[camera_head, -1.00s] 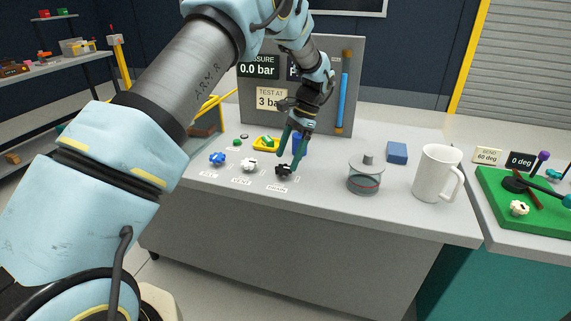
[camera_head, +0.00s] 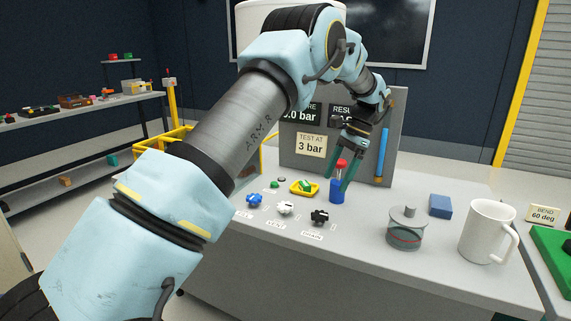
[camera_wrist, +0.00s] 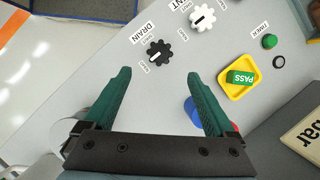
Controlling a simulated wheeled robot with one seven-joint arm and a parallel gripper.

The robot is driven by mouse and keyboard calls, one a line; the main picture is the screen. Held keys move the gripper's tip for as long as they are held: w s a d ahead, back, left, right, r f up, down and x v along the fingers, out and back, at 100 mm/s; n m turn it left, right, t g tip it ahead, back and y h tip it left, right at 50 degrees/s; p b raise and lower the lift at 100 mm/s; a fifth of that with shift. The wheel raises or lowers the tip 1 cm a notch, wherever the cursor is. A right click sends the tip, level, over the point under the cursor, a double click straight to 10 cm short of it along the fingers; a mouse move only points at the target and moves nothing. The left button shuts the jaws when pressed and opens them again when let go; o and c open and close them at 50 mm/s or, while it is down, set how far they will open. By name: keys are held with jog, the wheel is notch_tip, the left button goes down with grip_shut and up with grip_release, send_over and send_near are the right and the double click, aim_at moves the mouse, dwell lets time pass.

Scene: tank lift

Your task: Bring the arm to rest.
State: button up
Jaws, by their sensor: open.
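My gripper (camera_head: 338,182) is open and empty, raised above the grey bench. In the head view its green fingers overlap the blue bottle with a red cap (camera_head: 337,190); I cannot tell whether they touch it. My arm is bent, reaching over the bench from the left.
The white VENT knob (camera_head: 285,208), the blue knob (camera_head: 254,201) and a yellow tray (camera_head: 304,188) with a green PASS piece stand on the bench (camera_head: 365,270). A gauge panel (camera_head: 300,160) stands behind.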

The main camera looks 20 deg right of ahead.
jog(key=w+a+r+n+h, duration=0.1)
jog(key=w+a+n, duration=0.1)
jog(key=a, duration=0.5)
jog(key=w+a+r+n+h, duration=0.1)
jog(key=a+n, duration=0.1)
jog(key=a, duration=0.4)
jog(key=s+a+n+h, duration=0.1)
jog(key=s+a+n, duration=0.3)
jog(key=a, duration=0.5)
jog(key=s+a+f+n+t, duration=0.1)
jog(key=s+a+n, duration=0.3)
jog(key=a, duration=0.6)
jog(key=s+a+f+n+h, duration=0.1)
jog(key=s+a+n, duration=0.3)
jog(key=a, duration=0.5)
jog(key=shift+s+a+t+h, duration=0.3)
jog(key=shift+s+t, duration=0.1)
jog(key=shift+s, duration=0.85)
